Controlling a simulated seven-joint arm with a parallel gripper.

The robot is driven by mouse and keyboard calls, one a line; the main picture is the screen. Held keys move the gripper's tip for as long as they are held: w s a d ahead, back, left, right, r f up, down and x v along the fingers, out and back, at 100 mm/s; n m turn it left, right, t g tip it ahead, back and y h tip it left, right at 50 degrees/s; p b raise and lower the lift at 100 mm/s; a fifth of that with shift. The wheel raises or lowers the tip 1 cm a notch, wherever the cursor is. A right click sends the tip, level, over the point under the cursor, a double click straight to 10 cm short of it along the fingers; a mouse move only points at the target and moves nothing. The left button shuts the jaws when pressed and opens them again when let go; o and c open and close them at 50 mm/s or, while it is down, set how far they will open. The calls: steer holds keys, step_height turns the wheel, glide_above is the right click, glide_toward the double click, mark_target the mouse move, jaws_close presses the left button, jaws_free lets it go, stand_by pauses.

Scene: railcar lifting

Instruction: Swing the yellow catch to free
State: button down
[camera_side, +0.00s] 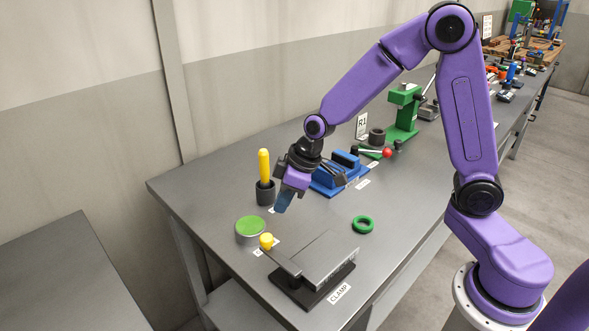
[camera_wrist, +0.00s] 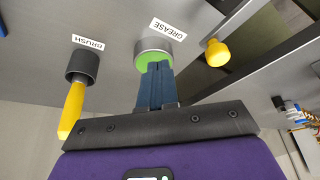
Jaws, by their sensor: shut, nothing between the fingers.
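The yellow catch is a round yellow knob (camera_side: 266,241) at the end of a grey bar on the clamp (camera_side: 326,259), near the table's front left. In the wrist view the yellow knob (camera_wrist: 217,53) is at the upper right, apart from my fingers. My gripper (camera_side: 283,208) points down above the table, behind the knob and the grease tin in the side view. Its blue fingers are together and empty in the wrist view (camera_wrist: 157,68), where their tips overlap the green grease tin (camera_wrist: 152,45).
The grease tin (camera_side: 250,232) stands close to the yellow knob. A yellow-handled brush (camera_side: 264,165) stands in a dark cup (camera_side: 265,193). A green ring (camera_side: 363,224) lies right of the gripper. A blue vise (camera_side: 325,182) and green press (camera_side: 402,115) stand farther back.

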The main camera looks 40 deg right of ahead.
step_height(320, 180, up, 8)
steer(key=d, duration=0.3)
steer(key=shift+w, duration=0.45)
steer(key=s+d+f+n+g+h, duration=0.1)
steer(key=s+n, duration=0.1)
steer(key=s, duration=1.2)
steer(key=s+d+f+n+g+h, duration=0.1)
steer(key=s+n+g, duration=0.1)
steer(key=s, duration=1.3)
steer(key=shift+d, duration=0.3)
